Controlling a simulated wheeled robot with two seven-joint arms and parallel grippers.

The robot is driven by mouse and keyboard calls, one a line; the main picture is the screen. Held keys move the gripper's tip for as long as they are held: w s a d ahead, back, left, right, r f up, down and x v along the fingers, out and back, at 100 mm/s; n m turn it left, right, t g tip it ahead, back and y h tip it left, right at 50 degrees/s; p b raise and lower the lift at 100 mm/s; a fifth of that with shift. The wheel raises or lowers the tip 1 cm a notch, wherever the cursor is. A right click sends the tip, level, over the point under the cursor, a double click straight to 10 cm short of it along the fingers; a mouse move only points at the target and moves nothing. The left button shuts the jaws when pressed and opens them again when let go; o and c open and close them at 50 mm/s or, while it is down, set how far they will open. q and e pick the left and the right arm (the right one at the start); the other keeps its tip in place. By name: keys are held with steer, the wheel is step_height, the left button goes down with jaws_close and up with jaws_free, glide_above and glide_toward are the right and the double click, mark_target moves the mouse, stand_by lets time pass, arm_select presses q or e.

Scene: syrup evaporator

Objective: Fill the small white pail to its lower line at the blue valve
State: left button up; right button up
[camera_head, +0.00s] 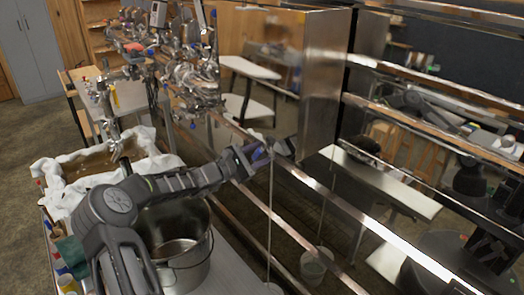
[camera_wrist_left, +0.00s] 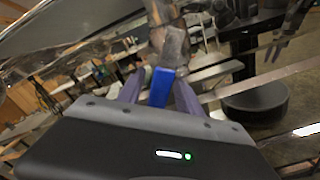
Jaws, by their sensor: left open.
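My left gripper (camera_head: 268,150) reaches across to the steel evaporator's side. Its fingers are open. In the left wrist view the blue valve handle (camera_wrist_left: 160,87) stands between the two purple fingers (camera_wrist_left: 158,92), below a metal valve body (camera_wrist_left: 165,42). I cannot tell whether the fingers touch it. A thin pale stream (camera_head: 270,215) runs straight down below the valve in the head view. A small white pail (camera_head: 314,264) shows low in the shiny steel, apparently as a reflection. The real pail is at or below the bottom edge, so its level and lines cannot be read.
A large steel pot (camera_head: 185,255) stands under my left arm. A cloth-lined tub (camera_head: 75,180) is behind it at the left. Metal fittings and gauges (camera_head: 190,75) crowd the back. The mirror-like evaporator side (camera_head: 325,80) reflects benches and my body.

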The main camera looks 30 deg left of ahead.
arm_select(q)
jaws_close()
stand_by(0.3)
steer(key=shift+f, duration=0.1)
stand_by(1.0)
